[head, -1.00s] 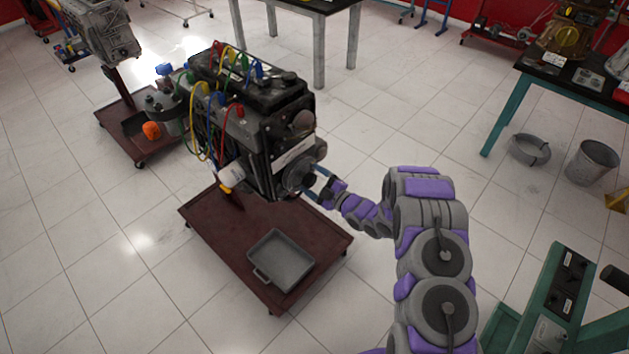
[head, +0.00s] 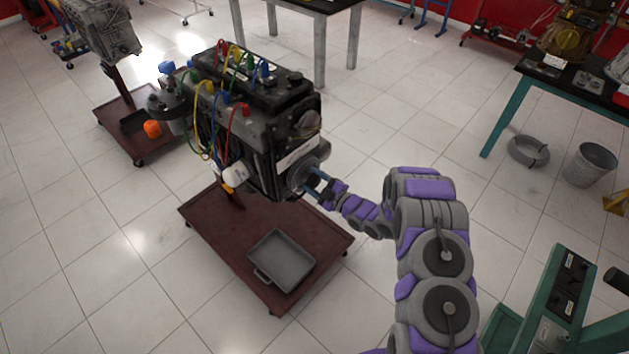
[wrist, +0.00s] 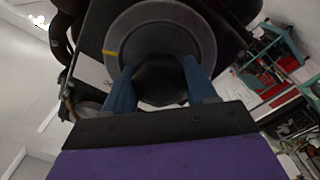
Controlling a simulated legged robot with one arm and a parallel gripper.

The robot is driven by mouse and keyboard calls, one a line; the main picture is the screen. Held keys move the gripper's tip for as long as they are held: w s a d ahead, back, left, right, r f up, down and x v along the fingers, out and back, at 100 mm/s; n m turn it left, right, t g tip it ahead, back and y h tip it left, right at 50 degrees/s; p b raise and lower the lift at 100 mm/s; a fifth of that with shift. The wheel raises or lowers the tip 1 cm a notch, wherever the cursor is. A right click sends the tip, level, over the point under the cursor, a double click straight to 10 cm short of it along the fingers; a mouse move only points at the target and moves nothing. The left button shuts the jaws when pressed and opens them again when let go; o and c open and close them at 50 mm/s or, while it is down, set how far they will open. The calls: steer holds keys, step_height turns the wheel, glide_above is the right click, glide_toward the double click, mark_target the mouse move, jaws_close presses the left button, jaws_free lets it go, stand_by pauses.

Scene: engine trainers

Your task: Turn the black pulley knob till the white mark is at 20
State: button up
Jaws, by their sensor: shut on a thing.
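The black pulley knob (wrist: 160,82) is in the middle of the wrist view, in front of a round grey pulley disc (wrist: 201,35). My gripper (wrist: 158,66) is shut on the knob, with one blue finger on each side. A yellow mark (wrist: 111,53) shows at the disc's upper left rim. I cannot make out a white mark or the number 20. In the head view the pulley (head: 303,174) is on the engine's front face, and my gripper (head: 312,183) reaches it from the right. The knob itself is hardly visible there.
The engine (head: 255,120) with coloured leads stands over a dark red wheeled base (head: 205,217) holding a grey tray (head: 281,262). A second engine stand is at the back left. A green console (head: 560,290) is at the lower right. Open tiled floor surrounds the base.

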steer(key=shift+a+r, duration=0.1)
steer(key=m+p, duration=0.2)
steer(key=m, duration=0.2)
steer(key=shift+r+p, duration=0.1)
steer(key=shift+p, duration=0.25)
steer(key=m+p, duration=0.2)
steer(key=m, duration=0.2)
steer(key=shift+w+r+m, duration=0.1)
steer(key=shift+m, duration=0.2)
steer(key=m+p, duration=0.1)
steer(key=m, duration=0.4)
steer(key=shift+w, duration=0.1)
steer(key=shift+w+d+r+m+p, duration=0.1)
steer(key=shift+d+m+p, duration=0.1)
steer(key=shift+m, duration=0.85)
steer(key=shift+w+d+m+p, duration=0.1)
steer(key=shift+m+p, duration=0.05)
steer(key=shift+m, duration=0.9)
steer(key=o, duration=0.8)
steer(key=shift+w, duration=0.1)
steer(key=shift+c, duration=0.2)
steer(key=shift+o, duration=1.4)
steer(key=shift+s+f, duration=0.2)
steer(key=shift+f, duration=0.05)
